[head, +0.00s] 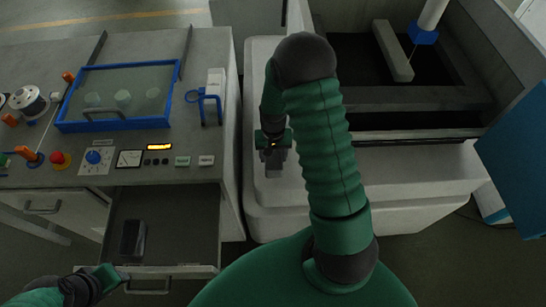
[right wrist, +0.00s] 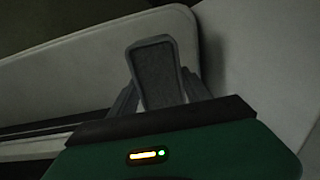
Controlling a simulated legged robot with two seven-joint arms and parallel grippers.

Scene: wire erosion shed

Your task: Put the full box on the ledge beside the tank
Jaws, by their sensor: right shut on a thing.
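My right gripper (head: 274,157) is shut on a small grey box, seen end-on between the fingers in the right wrist view (right wrist: 158,75). In the head view the gripper is over the pale ledge (head: 262,205), left of the tank (head: 400,98). Whether the box touches the ledge, and what is in it, I cannot tell. A second dark box (head: 133,238) lies in the open drawer (head: 185,225). My left gripper (head: 118,275) is at the left part of the drawer's front edge; its fingers are too small to read.
The control bench (head: 150,165) on the left carries knobs, a meter and a blue-framed window (head: 120,97). A blue panel (head: 520,160) stands at the right. The front of the ledge is clear. A narrow gap separates bench and ledge.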

